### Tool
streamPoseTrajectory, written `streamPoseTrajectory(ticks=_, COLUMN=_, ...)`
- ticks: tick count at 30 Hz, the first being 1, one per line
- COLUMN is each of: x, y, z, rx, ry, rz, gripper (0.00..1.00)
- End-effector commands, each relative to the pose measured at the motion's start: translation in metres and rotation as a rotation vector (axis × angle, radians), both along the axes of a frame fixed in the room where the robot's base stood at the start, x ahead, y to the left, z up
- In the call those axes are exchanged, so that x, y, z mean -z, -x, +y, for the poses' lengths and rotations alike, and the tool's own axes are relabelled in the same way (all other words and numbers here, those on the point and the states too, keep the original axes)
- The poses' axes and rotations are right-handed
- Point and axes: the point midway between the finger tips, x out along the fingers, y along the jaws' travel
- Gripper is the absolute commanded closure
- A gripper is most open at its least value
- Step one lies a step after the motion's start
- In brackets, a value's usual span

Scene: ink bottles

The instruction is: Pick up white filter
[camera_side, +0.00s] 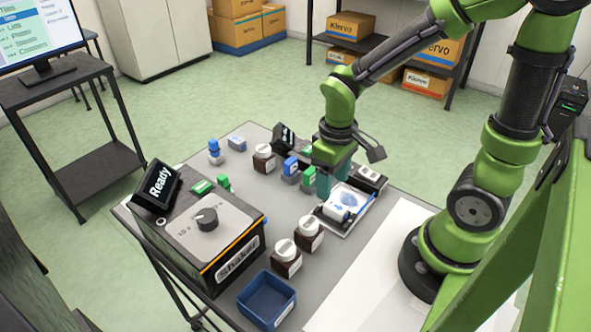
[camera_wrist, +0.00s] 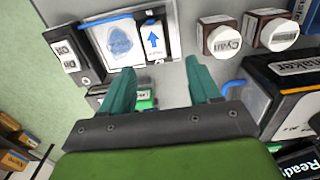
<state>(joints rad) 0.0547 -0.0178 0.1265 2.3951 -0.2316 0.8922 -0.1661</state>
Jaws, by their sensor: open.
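The white filter, a small white piece with a blue arrow (camera_wrist: 153,41), lies at one end of a framed flat device in the wrist view. Beside it on the same device is a pale panel with a blue round print (camera_wrist: 120,40). In the side view the device's dark rim (camera_side: 327,224) shows near the table's right side, and the filter (camera_side: 340,212) is on its near part. My gripper (camera_wrist: 160,68) is open, with two teal fingers apart and nothing between them. In the side view my gripper (camera_side: 324,188) hangs just behind the device.
Brown bottles with white caps (camera_side: 310,232) stand left of the device. A shaker (camera_side: 214,240) and a blue bin (camera_side: 268,300) are at the front left. A white sheet area (camera_side: 365,275) is clear.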

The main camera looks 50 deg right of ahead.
Motion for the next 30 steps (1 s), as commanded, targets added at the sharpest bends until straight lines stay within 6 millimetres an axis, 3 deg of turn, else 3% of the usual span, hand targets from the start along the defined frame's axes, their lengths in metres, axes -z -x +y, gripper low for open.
streamPoseTrajectory(ticks=3, x=0.015, y=0.001, z=0.0, rx=0.0, ry=0.0, rz=0.003, gripper=0.38)
streamPoseTrajectory(ticks=8, x=0.024, y=0.001, z=-0.001, rx=0.002, ry=0.0, rz=0.0, gripper=0.38)
streamPoseTrajectory(ticks=18, x=0.068, y=0.007, z=-0.007, rx=0.001, ry=0.0, rz=0.001, gripper=0.38)
streamPoseTrajectory(ticks=27, x=0.072, y=0.006, z=-0.007, rx=0.0, ry=-0.001, rz=-0.004, gripper=0.38)
streamPoseTrajectory(ticks=30, x=0.072, y=0.006, z=-0.007, rx=0.0, ry=0.0, rz=-0.004, gripper=0.52)
